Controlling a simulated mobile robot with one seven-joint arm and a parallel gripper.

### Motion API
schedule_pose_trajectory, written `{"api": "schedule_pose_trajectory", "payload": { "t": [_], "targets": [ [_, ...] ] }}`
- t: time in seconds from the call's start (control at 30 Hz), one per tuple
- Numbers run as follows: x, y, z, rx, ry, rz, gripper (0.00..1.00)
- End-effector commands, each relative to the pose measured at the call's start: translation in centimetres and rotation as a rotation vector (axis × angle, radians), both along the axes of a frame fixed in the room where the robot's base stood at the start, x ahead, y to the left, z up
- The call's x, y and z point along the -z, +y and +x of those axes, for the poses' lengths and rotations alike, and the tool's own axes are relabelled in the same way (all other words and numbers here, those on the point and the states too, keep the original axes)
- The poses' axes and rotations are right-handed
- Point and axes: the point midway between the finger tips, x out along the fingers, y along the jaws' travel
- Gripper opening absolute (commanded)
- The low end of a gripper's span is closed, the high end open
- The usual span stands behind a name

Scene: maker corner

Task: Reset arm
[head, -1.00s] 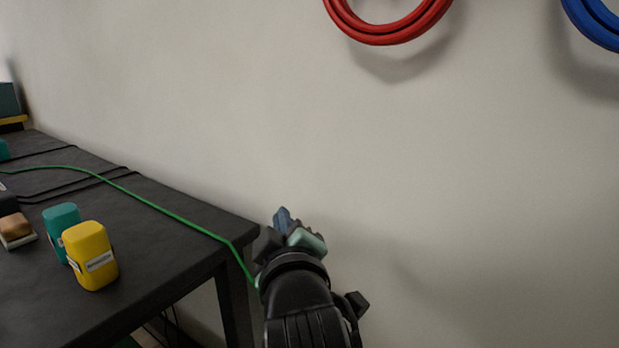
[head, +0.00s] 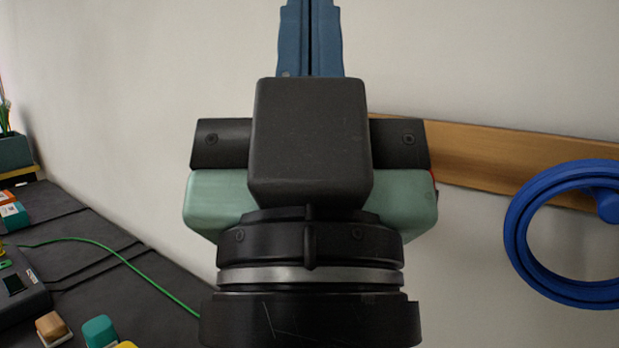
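My gripper (head: 311,35) is raised close in front of the head camera and fills the middle of the head view. Its two blue fingers point up and lie side by side with only a thin dark line between them. Their tips run out of the top edge of the picture. No object shows between the fingers. The gripper's dark and pale green body and round black wrist stand upright below the fingers and hide the wall behind.
A dark workbench (head: 75,225) is at lower left, with a green cable (head: 110,253), a teal block (head: 99,331), a yellow block (head: 126,345) and a tan-topped block (head: 51,326).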

Motion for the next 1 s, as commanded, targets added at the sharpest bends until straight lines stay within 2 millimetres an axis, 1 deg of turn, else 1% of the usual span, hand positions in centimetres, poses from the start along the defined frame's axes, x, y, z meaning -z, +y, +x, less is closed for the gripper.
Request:
{"api": "schedule_pose_trajectory", "payload": {
  "t": [0.03,0.7,0.83,0.9,0.97,1.0],
  "targets": [
    [-3.1,0.0,0.0,0.0,0.001,0.0,0.0],
    [-21.8,0.1,0.1,-0.001,0.003,-0.001,0.0],
    [-24.4,0.1,0.1,-0.002,0.003,-0.002,0.0],
    [-25.3,0.1,0.1,-0.002,0.003,-0.002,0.0],
    [-25.7,0.1,0.1,-0.002,0.003,-0.002,0.0],
    [-25.9,0.1,0.1,-0.002,0.003,-0.002,0.02]
  ]
}}
